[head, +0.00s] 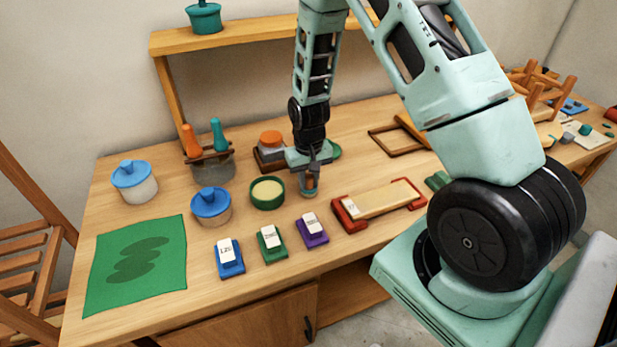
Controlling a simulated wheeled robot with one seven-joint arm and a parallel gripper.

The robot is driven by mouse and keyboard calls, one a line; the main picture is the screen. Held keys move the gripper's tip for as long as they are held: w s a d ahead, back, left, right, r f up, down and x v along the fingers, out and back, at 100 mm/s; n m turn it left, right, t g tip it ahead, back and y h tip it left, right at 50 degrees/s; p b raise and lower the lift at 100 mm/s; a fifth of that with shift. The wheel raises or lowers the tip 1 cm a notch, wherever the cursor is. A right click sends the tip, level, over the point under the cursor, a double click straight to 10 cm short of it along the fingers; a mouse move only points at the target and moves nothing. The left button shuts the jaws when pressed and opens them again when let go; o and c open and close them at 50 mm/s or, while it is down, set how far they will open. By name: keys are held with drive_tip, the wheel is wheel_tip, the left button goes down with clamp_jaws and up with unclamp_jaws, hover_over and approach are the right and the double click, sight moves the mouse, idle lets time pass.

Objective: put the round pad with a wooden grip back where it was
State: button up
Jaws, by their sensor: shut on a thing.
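My gripper (309,172) points down over the middle of the workbench (165,230) and is shut on the round pad with a wooden grip (309,189). The brown grip is between the fingers and the small grey-blue pad is at the bottom. I cannot tell whether the pad touches the bench or hangs just above it. It is right of a green round tin (267,192) with pale yellow contents and behind a purple block (312,231). The bench behind my gripper is partly hidden by the arm.
A board in red clamps (378,202) lies right. Green and blue blocks (229,258) are in front. Blue-lidded jars (134,181), a tool pot (212,168) and a green cloth (137,262) are left.

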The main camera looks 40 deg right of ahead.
sight(309, 176)
drive_tip(key=shift+f, duration=0.2)
drive_tip(key=o, duration=1)
drive_tip(key=shift+c, duration=0.2)
wheel_tip(309, 176, up, 12)
drive_tip(key=b, duration=0.3)
drive_tip(key=s+a+r+n, duration=0.2)
drive_tip(key=s+a+r, duration=0.1)
drive_tip(key=a, duration=0.4)
drive_tip(key=s+a+r+n, duration=0.2)
drive_tip(key=s+a, duration=0.1)
drive_tip(key=a, duration=0.3)
drive_tip(key=s+a+r+n, duration=0.2)
drive_tip(key=s+a, duration=0.3)
drive_tip(key=s, duration=0.4)
drive_tip(key=s+a+r+n, duration=0.2)
drive_tip(key=s+a+n, duration=0.3)
drive_tip(key=s, duration=0.4)
drive_tip(key=shift+s+a+y, duration=0.15)
drive_tip(key=shift+a+y, duration=0.15)
drive_tip(key=shift+a, duration=0.45)
